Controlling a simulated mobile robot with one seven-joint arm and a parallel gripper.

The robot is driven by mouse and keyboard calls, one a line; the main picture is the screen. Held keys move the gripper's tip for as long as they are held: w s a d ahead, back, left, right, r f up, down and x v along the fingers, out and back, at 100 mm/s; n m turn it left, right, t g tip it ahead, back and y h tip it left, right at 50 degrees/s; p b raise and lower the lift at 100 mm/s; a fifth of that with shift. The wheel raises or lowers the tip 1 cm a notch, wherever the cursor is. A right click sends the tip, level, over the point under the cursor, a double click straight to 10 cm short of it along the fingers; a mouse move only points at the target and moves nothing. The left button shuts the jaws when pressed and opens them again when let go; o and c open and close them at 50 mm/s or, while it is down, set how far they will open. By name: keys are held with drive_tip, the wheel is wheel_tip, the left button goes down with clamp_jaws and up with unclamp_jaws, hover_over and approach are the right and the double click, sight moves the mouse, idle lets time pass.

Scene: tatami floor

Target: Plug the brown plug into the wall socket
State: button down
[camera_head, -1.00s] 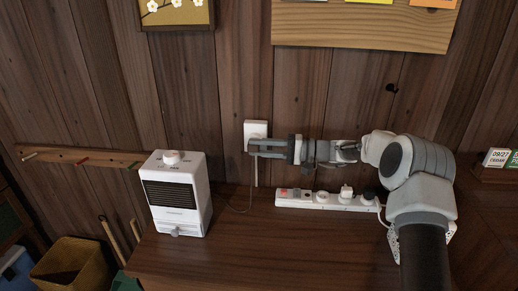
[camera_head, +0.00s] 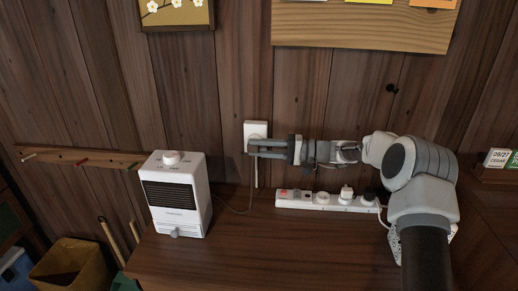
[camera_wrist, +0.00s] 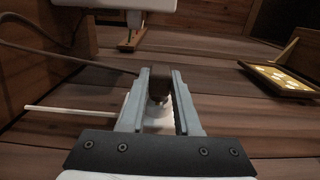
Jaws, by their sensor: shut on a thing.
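The white wall socket (camera_head: 256,129) is on the plank wall behind my fingertips. My gripper (camera_head: 250,148) reaches left along the wall, with its fingertips at the socket's lower part. In the wrist view, my gripper (camera_wrist: 160,76) is shut on the brown plug (camera_wrist: 159,86), seen as a dark brown piece between the fingertips. A brown cord (camera_wrist: 60,51) runs from the fingertips to the left. A white part (camera_wrist: 158,119) shows between the fingers, apparently the socket. The plug's prongs are hidden, so I cannot tell whether they touch or enter the socket.
A white heater (camera_head: 178,194) stands on the wooden counter (camera_head: 270,255), left of my gripper. A white power strip (camera_head: 325,201) with plugs lies below my gripper. A thin white cord (camera_wrist: 70,110) hangs beneath the socket. A picture frame (camera_head: 178,27) is above.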

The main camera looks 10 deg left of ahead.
drive_tip(key=shift+w, duration=0.55)
drive_tip(key=c, duration=0.5)
unclamp_jaws()
drive_tip(key=shift+c, duration=0.2)
drive_tip(key=d+p, duration=0.2)
drive_tip(key=d, duration=1.5)
drive_tip(key=shift+w+d, duration=0.15)
drive_tip(key=shift+w, duration=0.3)
